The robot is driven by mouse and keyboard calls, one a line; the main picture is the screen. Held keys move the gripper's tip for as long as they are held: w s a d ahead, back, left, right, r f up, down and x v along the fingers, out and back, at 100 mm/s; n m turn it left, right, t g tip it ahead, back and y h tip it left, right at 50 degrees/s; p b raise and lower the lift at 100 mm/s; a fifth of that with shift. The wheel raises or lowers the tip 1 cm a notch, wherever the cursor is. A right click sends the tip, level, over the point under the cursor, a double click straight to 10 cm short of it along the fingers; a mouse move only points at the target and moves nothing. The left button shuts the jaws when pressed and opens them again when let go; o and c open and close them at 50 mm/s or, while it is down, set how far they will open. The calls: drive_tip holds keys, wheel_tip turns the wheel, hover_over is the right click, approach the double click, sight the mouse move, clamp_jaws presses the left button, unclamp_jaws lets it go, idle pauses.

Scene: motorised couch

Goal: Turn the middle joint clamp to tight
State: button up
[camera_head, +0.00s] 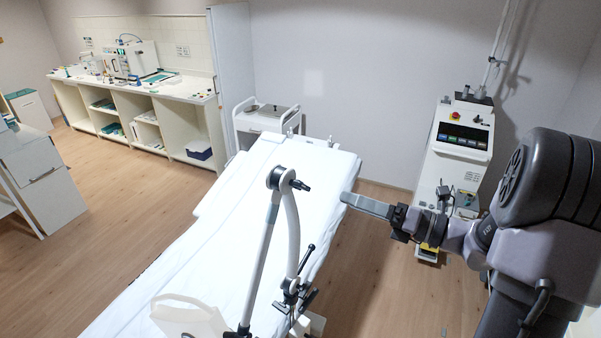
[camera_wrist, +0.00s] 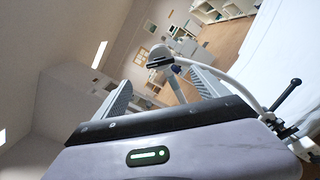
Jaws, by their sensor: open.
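The middle joint (camera_head: 279,178) of a white jointed arm stands above the couch, with a dark clamp knob (camera_head: 300,186) sticking out to the right. In the wrist view the joint (camera_wrist: 159,54) shows beyond and between my fingers, with a dark part on it. Which way the clamp is turned cannot be told. My gripper (camera_head: 350,199) is to the right of the knob, apart from it, with its fingers pointing left. In the wrist view my gripper (camera_wrist: 160,88) is open and empty, with its two grey fingers spread apart.
The white-sheeted couch (camera_head: 225,220) lies below. A lower clamp with a black lever (camera_head: 306,259) is on the couch's near right side. A white trolley (camera_head: 262,118) stands at the couch's far end. A control cabinet (camera_head: 460,145) stands behind my gripper.

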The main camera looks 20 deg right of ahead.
sight(307, 186)
drive_tip(key=p+x, duration=0.2)
drive_tip(key=x, duration=1.1)
drive_tip(key=shift+w+a, duration=0.1)
drive_tip(key=shift+w, duration=0.05)
drive_tip(key=c, duration=1.4)
